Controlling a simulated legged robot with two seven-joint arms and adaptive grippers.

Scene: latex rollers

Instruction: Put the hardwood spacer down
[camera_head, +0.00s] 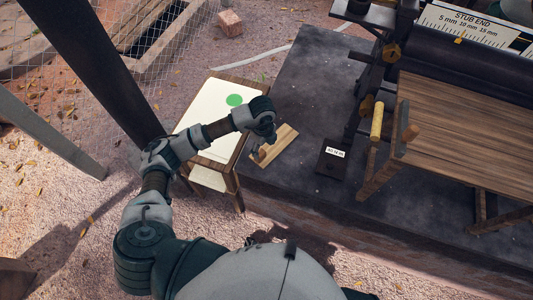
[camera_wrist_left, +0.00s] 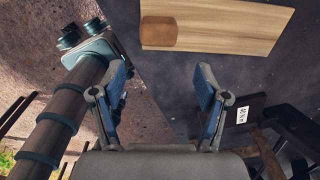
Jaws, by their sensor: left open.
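A pale striped wooden board (camera_head: 282,142) lies flat on the dark grey slab, with a darker brown wooden piece at its near left end. In the left wrist view the board (camera_wrist_left: 245,28) crosses the top, and the rounded brown piece (camera_wrist_left: 175,33) sits on it. I cannot tell for sure which of the two is the hardwood spacer. My left gripper (camera_head: 268,138) is over the board's left part. In the wrist view its two blue-grey fingers (camera_wrist_left: 163,72) are spread apart with nothing between them, short of the board. My right gripper is not in view.
A black labelled plate (camera_head: 332,160) lies right of the board. A slatted wooden bench and roller machine (camera_head: 465,120) fill the right. The slab around the board is mostly clear.

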